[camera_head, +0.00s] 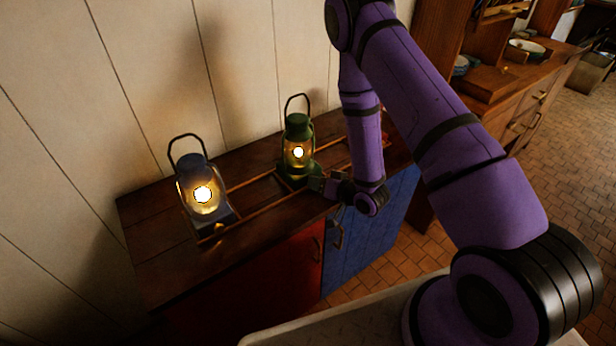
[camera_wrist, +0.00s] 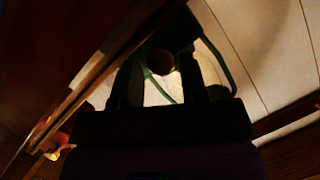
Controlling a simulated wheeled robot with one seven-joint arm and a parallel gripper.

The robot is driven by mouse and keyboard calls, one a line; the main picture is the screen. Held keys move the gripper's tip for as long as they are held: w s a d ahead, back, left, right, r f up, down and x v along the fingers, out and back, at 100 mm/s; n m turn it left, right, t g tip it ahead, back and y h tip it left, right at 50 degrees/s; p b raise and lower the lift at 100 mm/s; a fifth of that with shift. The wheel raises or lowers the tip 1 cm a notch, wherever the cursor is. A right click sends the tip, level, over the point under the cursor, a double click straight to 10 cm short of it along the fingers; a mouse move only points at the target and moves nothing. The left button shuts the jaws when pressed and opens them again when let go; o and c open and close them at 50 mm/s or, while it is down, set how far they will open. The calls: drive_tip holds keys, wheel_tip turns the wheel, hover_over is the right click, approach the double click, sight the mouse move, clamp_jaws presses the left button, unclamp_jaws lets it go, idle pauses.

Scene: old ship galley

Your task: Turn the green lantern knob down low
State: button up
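The green lantern (camera_head: 298,130) stands upright and lit on the wooden counter, its wire handle raised. My gripper (camera_head: 318,184) is low at the right front of its base in the head view. In the dark wrist view, the two fingers of my gripper (camera_wrist: 160,80) stand apart. A round dark knob (camera_wrist: 160,62) shows between them, near the tips, with light gaps beside it. I cannot tell whether either finger touches it. Parts of the green lantern (camera_wrist: 216,55) show behind the fingers. The knob cannot be made out in the head view.
A dark blue-grey lantern (camera_head: 204,190), also lit, stands to the left on the same counter (camera_head: 160,240). Red (camera_head: 270,285) and blue (camera_head: 365,235) cupboard doors are below. A plank wall (camera_head: 150,80) rises close behind. A small red and yellow thing (camera_wrist: 55,146) is unclear.

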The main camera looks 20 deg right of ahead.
drive_tip(key=shift+w+a, duration=0.15)
drive_tip(key=shift+w, duration=0.1)
drive_tip(key=c, duration=0.7)
drive_tip(key=shift+o, duration=0.2)
drive_tip(key=n+h, duration=0.2)
drive_tip(key=n, duration=0.1)
drive_tip(key=shift+a+n+h, duration=0.15)
drive_tip(key=shift+n+h, duration=0.25)
drive_tip(key=n+t+h, duration=0.1)
drive_tip(key=n+h, duration=0.1)
drive_tip(key=n, duration=0.1)
drive_tip(key=shift+s+a, duration=0.1)
drive_tip(key=shift+s, duration=0.05)
drive_tip(key=shift+n, duration=0.3)
